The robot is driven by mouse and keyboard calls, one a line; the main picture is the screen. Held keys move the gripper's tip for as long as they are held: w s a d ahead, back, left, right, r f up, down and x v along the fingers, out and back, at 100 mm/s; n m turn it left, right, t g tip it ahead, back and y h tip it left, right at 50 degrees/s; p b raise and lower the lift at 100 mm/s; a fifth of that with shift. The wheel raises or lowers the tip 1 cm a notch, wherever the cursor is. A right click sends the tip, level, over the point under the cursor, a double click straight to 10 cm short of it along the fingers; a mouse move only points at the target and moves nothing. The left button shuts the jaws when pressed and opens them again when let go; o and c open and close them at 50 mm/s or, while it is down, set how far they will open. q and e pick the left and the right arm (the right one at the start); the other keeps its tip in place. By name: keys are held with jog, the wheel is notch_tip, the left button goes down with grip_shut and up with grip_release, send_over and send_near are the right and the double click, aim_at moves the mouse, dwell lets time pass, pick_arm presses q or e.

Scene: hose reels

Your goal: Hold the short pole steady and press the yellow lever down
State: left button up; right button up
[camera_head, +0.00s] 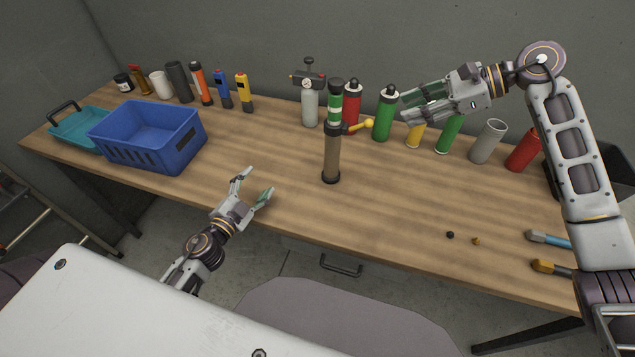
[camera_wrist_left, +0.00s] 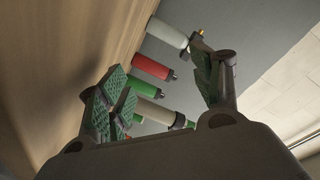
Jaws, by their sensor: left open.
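The short pole (camera_head: 332,158) stands upright near the middle of the table, brown-grey with a dark base and a green-and-white top. The yellow lever (camera_head: 360,126) sticks out from its collar to the right, tilted slightly up. My left gripper (camera_head: 254,184) is open and empty, left of the pole and apart from it, near the table's front edge. In the left wrist view the pole (camera_wrist_left: 155,112) shows beyond the open fingers; the lever cannot be made out there. My right gripper (camera_head: 403,106) is open and empty, right of the lever and higher in the picture, fingers pointing left.
A grey gas bottle (camera_head: 310,105), a red bottle (camera_head: 351,108) and a green bottle (camera_head: 384,118) stand behind the pole. A blue crate (camera_head: 150,155) is at the left. Two tools (camera_head: 548,240) lie at the right.

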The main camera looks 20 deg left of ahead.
aim_at(330, 153)
pick_arm(q)
jog(key=d+n, duration=0.1)
jog(key=d, duration=0.2)
jog(key=d+r+n, duration=0.1)
jog(key=d+n, duration=0.1)
jog(key=d, duration=0.1)
jog(key=d+r+n, duration=0.1)
jog(key=d+n, duration=0.1)
jog(key=d, duration=0.2)
jog(key=shift+w+y, duration=0.3)
jog(key=shift+w, duration=0.05)
jog(key=d+r+n, duration=0.4)
jog(key=d+n, duration=0.1)
jog(key=d, duration=0.3)
jog(key=shift+w+d+r+t+y, duration=0.15)
jog(key=shift+r+t+y, duration=0.1)
jog(key=shift+t+y, duration=0.05)
jog(key=shift+w, duration=0.25)
jog(key=shift+w, duration=6.65)
jog(key=shift+c, duration=0.5)
